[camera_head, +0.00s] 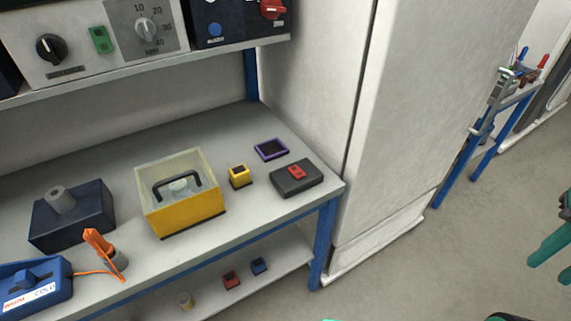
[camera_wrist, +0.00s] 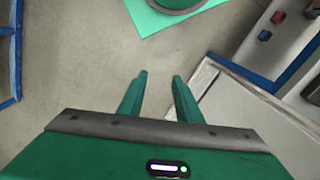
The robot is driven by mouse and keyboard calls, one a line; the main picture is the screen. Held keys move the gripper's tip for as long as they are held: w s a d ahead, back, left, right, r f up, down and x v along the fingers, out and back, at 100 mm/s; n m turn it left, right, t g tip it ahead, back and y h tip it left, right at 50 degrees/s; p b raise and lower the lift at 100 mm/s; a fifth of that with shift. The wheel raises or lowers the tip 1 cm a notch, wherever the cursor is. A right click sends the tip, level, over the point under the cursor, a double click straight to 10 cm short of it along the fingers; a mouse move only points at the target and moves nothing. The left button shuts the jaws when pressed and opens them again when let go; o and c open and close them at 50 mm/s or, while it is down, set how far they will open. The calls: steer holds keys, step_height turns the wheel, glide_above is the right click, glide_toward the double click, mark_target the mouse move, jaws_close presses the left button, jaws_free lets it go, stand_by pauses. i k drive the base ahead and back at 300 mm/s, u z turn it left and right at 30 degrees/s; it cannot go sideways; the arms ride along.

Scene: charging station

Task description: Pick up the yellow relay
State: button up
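Green parts at the right edge of the head view look like my arm or gripper, cut off by the frame. I cannot make out the relay in the wrist view.
The yellow box (camera_head: 185,215) has clear walls and a black handle. A purple-rimmed frame (camera_head: 271,149) and the dark grey block (camera_head: 297,178) with a red part are right of the relay. A white cabinet (camera_head: 385,120) stands beside the bench. The lower shelf holds small red and blue blocks.

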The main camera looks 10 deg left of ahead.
mark_target(240, 176)
steer(key=z, duration=0.9)
steer(key=k, duration=0.8)
steer(key=u, duration=1.65)
steer(key=i, duration=1)
steer(key=z, duration=0.05)
